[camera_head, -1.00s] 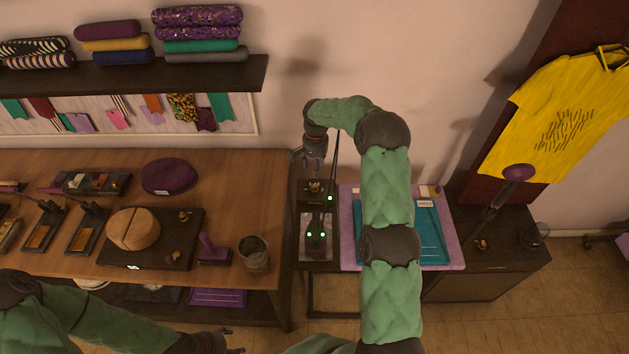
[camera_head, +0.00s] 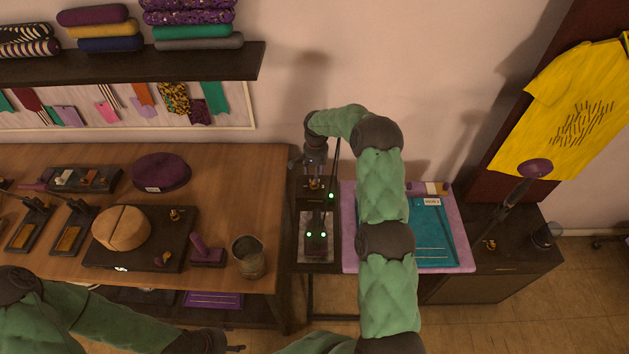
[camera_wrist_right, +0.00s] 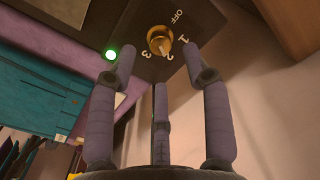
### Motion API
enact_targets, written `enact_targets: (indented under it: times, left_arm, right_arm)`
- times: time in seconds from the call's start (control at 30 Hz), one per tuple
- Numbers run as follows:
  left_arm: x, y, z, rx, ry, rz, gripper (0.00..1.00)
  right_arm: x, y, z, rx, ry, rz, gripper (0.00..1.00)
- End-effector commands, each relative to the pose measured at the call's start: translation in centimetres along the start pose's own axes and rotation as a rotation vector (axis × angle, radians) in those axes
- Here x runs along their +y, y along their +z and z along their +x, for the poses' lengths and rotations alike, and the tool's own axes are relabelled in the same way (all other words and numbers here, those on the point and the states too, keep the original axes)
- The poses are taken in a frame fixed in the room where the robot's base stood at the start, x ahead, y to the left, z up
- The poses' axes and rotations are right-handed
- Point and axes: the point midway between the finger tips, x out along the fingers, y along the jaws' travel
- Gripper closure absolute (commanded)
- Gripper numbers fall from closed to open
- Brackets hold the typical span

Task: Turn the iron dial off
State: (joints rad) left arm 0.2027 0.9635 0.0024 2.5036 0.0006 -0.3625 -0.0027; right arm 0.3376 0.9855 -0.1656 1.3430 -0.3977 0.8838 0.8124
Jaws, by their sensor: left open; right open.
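The iron dial is a small brass knob (camera_wrist_right: 159,40) on a dark panel marked OFF, 1, 2 and 3 in the right wrist view. In the head view the dial (camera_head: 314,184) is on the narrow dark stand. My right gripper (camera_head: 315,173) is just above the dial, fingers pointing down at it. In the wrist view its spread fingers (camera_wrist_right: 158,62) are open around empty space, with the knob ahead between the tips. Contact is not visible. The knob's exact setting is hard to read. My left gripper (camera_head: 238,348) is open and empty at the bottom edge.
A green light (camera_wrist_right: 110,54) glows beside the dial. The dark iron (camera_head: 317,238), with green lights, stands in front of it. A lilac board (camera_head: 349,262) with teal cloth (camera_head: 432,240) is to the right. A wooden table (camera_head: 230,180) with a cup (camera_head: 248,258) is left.

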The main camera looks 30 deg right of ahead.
Motion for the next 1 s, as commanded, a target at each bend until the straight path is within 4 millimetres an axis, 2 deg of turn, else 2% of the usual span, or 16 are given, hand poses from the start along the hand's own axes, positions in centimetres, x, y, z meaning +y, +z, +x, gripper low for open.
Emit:
enact_targets:
  times: [0.1, 0.3, 0.7, 0.73, 0.9, 1.0]
  left_arm:
    - [0.0, 0.0, 0.0, 0.0, 0.0, 0.0, 0.39]
    - [0.0, 0.0, 0.0, 0.0, 0.0, 0.0, 0.39]
    - [0.0, 0.0, 0.0, 0.0, 0.0, 0.0, 0.39]
    - [0.0, 0.0, 0.0, 0.0, 0.0, 0.0, 0.39]
    - [0.0, 0.0, 0.0, 0.0, 0.0, 0.0, 0.39]
    - [0.0, 0.0, 0.0, 0.0, 0.0, 0.0, 0.39]
  right_arm:
    - [0.1, 0.0, 2.1, 0.0, 0.001, 0.001, 0.51]
    - [0.0, -0.1, 4.3, 0.001, 0.0, 0.001, 0.51]
    - [0.0, -0.1, 5.0, 0.002, -0.001, 0.001, 0.51]
    - [0.0, -0.1, 5.0, 0.002, -0.001, 0.001, 0.53]
    - [0.0, -0.1, 5.0, 0.002, -0.001, 0.0, 1.0]
    - [0.0, -0.1, 5.0, 0.002, -0.001, 0.0, 1.0]
